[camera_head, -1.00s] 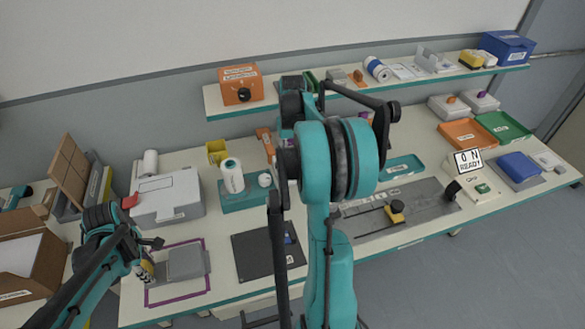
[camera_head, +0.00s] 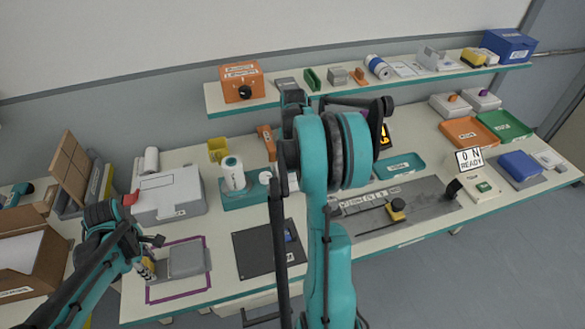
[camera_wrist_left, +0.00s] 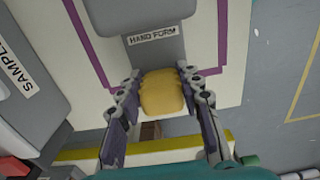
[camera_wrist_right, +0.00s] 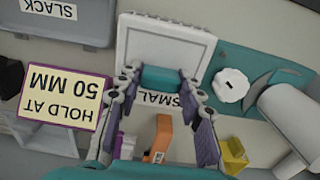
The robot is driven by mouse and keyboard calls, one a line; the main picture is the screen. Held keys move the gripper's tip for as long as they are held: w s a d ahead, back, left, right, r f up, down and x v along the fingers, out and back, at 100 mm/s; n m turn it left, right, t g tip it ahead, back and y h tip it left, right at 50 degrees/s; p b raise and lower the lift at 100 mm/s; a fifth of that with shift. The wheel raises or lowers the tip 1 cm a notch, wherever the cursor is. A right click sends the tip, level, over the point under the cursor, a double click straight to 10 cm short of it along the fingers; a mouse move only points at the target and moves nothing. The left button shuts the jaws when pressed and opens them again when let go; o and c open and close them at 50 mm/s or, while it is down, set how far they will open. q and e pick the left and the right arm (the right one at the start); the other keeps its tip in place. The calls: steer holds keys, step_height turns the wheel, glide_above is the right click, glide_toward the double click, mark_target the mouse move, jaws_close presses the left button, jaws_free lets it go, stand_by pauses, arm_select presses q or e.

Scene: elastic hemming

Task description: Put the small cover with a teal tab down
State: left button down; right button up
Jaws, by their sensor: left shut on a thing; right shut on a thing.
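The small cover (camera_wrist_right: 162,45) is a white, square, ribbed piece in the right wrist view. Its teal tab (camera_wrist_right: 162,77) sits between the fingertips of my right gripper (camera_wrist_right: 160,82), which is shut on it. A label reading "SMAL" (camera_wrist_right: 158,99) is partly hidden just below the tab. I cannot tell whether the cover touches the surface under it. In the head view my right arm hides that gripper. My left gripper (camera_head: 148,264) is shut on the yellow grip (camera_wrist_left: 162,93) of the grey hand form (camera_wrist_left: 157,45), over the purple outline (camera_wrist_left: 217,55).
A teal stand (camera_wrist_right: 235,62) with a white spool (camera_wrist_right: 290,112) is close beside the cover. A "HOLD AT 50 MM" sign (camera_wrist_right: 66,98), an orange part (camera_wrist_right: 160,138) and a yellow bin (camera_wrist_right: 233,155) are near my right gripper. A dark panel (camera_head: 258,255) lies on the table.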

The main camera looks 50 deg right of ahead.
steer(key=shift+f, duration=1.25)
steer(key=o, duration=1.3)
steer(key=shift+f, duration=0.1)
